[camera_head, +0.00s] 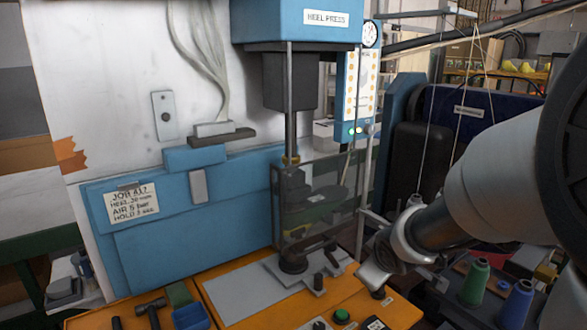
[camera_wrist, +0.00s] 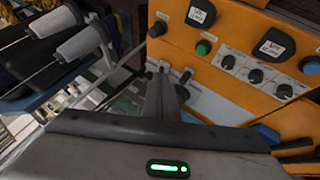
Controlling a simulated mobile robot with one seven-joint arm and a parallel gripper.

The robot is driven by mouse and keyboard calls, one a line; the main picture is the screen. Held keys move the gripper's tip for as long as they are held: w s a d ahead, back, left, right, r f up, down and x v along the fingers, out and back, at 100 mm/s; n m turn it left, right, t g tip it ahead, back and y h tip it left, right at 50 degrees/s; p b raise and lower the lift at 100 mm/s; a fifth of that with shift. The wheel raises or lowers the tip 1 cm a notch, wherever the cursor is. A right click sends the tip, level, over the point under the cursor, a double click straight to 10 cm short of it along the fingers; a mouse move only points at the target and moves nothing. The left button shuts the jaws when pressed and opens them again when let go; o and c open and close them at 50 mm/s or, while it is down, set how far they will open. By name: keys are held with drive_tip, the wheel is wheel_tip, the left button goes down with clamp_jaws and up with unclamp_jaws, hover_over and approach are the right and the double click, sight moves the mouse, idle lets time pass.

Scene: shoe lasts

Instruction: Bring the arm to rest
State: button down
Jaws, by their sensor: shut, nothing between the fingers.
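My arm (camera_head: 490,190) reaches in from the right in the head view and slopes down to the left. Its end, my gripper (camera_head: 377,282), is low beside the orange press bench (camera_head: 250,305). In the wrist view my gripper (camera_wrist: 162,85) has its fingers together with nothing between them. The orange control panel (camera_wrist: 225,75) with knobs and a green button (camera_wrist: 203,47) lies just beyond and to the right of the fingers. I cannot tell the exact gap between the fingers and the panel.
The blue heel press (camera_head: 300,22) stands behind the bench, with a clear guard (camera_head: 315,205) around its lower part. Thread spools (camera_head: 475,282) stand at lower right, close under my arm.

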drive_tip(key=s+r+m+h+p, duration=0.15)
drive_tip(key=s+r+m, duration=0.25)
drive_tip(key=s+r, duration=0.5)
drive_tip(key=s+a+r+m+g+y+p, duration=0.1)
drive_tip(key=s+a+r+m+p, duration=0.1)
drive_tip(key=s, duration=0.5)
drive_tip(key=s+a+r+m+g+y+p, duration=0.1)
drive_tip(key=s+a+r+m+p, duration=0.1)
drive_tip(key=s+r, duration=0.3)
drive_tip(key=shift+s+a+r+g, duration=0.15)
drive_tip(key=shift+s+a+g, duration=0.25)
drive_tip(key=shift+s, duration=0.5)
